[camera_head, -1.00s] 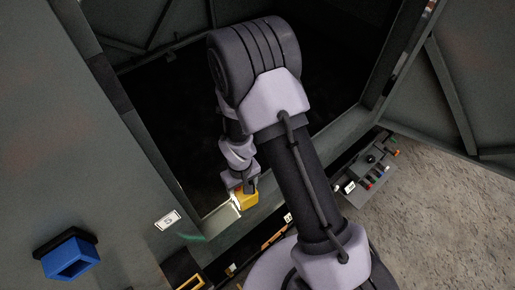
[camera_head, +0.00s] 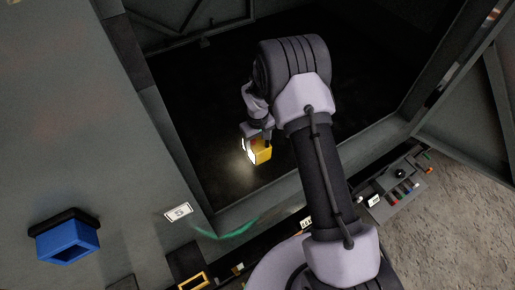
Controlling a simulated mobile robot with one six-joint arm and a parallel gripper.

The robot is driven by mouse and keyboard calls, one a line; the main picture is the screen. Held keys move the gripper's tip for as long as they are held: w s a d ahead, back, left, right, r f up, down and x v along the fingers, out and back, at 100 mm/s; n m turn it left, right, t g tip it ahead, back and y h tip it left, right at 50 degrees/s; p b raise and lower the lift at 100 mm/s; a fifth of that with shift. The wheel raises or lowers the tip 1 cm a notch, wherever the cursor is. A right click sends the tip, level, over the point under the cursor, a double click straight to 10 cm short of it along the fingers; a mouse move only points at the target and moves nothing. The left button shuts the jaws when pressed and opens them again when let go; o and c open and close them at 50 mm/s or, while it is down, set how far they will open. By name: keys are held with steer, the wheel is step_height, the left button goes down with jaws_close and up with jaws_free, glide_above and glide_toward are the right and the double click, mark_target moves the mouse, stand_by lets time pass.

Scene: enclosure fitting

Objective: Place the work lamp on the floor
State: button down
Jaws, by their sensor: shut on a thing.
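The work lamp (camera_head: 262,152) is a small yellow box with a bright lit face on its left side. My gripper (camera_head: 257,138) is shut on it from above, seen in the head view. The lamp is over the dark inside of the enclosure, past its front sill, and lights a patch of the dark floor (camera_head: 225,160) to its left. I cannot tell whether the lamp touches the floor. My arm hides part of the enclosure's inside.
A grey wall with a blue open box (camera_head: 68,240) and a white label (camera_head: 178,212) is at left. A green cable (camera_head: 232,232) lies near the front sill. A control panel with coloured buttons (camera_head: 402,190) is at right. An open door (camera_head: 470,110) stands at far right.

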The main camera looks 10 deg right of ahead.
steer(key=shift+f, duration=0.8)
steer(key=shift+f, duration=0.2)
steer(key=shift+c, duration=1.6)
jaws_free()
